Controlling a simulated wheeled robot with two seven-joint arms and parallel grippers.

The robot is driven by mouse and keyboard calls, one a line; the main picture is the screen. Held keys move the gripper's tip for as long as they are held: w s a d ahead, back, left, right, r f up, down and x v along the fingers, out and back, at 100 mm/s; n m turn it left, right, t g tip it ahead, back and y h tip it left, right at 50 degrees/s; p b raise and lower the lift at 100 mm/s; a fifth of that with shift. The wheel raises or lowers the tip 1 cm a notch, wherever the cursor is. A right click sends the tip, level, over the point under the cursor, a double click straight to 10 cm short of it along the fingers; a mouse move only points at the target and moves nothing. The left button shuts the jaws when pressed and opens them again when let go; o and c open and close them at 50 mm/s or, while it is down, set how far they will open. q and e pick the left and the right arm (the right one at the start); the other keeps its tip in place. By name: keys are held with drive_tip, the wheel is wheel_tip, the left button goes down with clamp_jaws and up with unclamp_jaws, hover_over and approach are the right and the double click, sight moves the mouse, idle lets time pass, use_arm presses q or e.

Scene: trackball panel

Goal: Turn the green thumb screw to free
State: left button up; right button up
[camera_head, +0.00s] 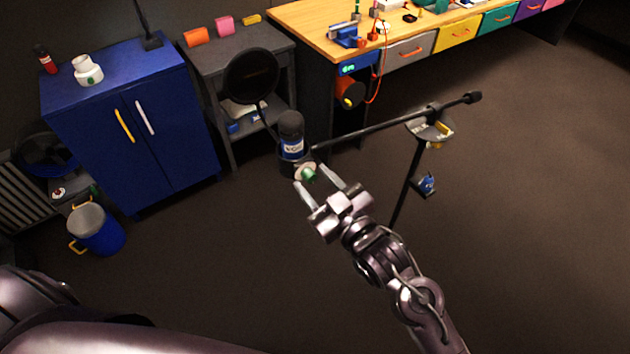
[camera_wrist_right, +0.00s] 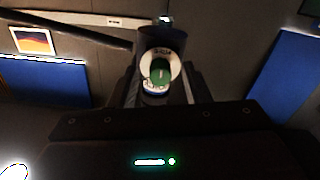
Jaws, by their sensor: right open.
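The green thumb screw (camera_head: 308,173) sits in a pale round plate at the near side of the microphone mount, on the end of a dark boom arm (camera_head: 390,124). In the right wrist view the green screw (camera_wrist_right: 159,71) is near the middle, inside a white ring with dark lettering too small to read surely. My right gripper (camera_head: 314,182) is open, its two fingers pointing at the screw, one on each side. Whether they touch it cannot be told. My left gripper is not in view.
A dark microphone (camera_head: 290,132) stands above the screw, with a round black pop filter (camera_head: 251,76) beside it. The stand (camera_head: 408,185) is to the right. A blue cabinet (camera_head: 135,125), grey shelf and wooden workbench (camera_head: 320,28) are behind. The floor in front is clear.

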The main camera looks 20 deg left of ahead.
drive_tip(key=b+v, duration=0.2)
drive_tip(key=v, duration=0.5)
drive_tip(key=shift+d+f, duration=0.1)
drive_tip(key=shift+d, duration=0.05)
